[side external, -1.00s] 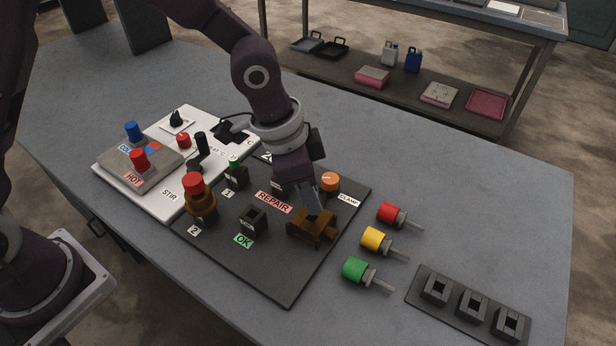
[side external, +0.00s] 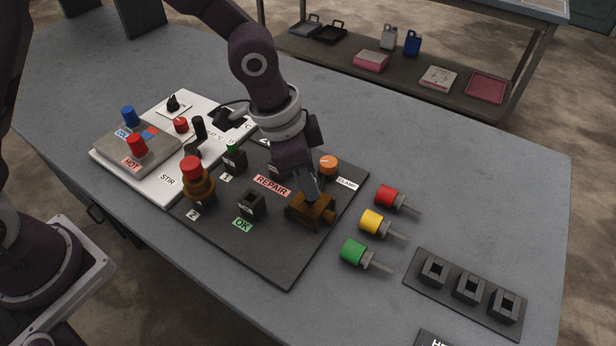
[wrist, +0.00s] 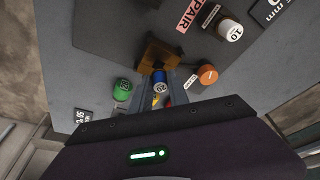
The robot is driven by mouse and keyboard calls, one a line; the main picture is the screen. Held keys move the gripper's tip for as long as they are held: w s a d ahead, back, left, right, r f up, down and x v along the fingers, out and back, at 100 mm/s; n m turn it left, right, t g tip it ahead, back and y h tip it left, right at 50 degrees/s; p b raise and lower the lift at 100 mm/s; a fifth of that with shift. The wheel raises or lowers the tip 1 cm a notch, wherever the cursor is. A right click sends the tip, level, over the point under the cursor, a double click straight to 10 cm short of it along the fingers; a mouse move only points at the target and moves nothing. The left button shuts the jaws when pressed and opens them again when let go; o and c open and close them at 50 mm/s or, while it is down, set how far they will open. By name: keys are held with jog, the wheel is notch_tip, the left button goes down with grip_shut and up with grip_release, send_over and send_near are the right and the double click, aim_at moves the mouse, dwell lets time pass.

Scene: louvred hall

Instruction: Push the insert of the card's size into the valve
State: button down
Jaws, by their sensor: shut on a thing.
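The brown valve (side external: 310,208) sits on the dark board near its right edge. It also shows in the wrist view (wrist: 158,52). My gripper (side external: 315,190) points down at the valve. In the wrist view, my gripper (wrist: 166,90) is shut on a blue insert (wrist: 160,78) with a number on its end, perhaps 20. The insert is at the near side of the valve; how deep it sits is hidden. A dark card (wrist: 272,10) with "mm" printing is cut off at the top right of the wrist view; its number is unclear.
Red (side external: 385,196), yellow (side external: 371,222) and green (side external: 353,251) pieces with metal shanks lie right of the board. A rack (side external: 466,291) with three square sockets is at the lower right. An orange knob (side external: 328,166) and a white cylinder marked 10 (wrist: 230,30) stand near the valve.

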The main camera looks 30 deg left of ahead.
jog(key=shift+f, duration=0.2)
jog(key=shift+f, duration=0.85)
jog(key=c, duration=1.2)
grip_release()
jog(key=shift+d+v, duration=0.15)
jog(key=shift+v, duration=1.15)
jog(key=shift+d+v, duration=0.15)
jog(key=shift+v, duration=1.1)
jog(key=shift+w+r, duration=0.1)
jog(key=shift+w, duration=0.1)
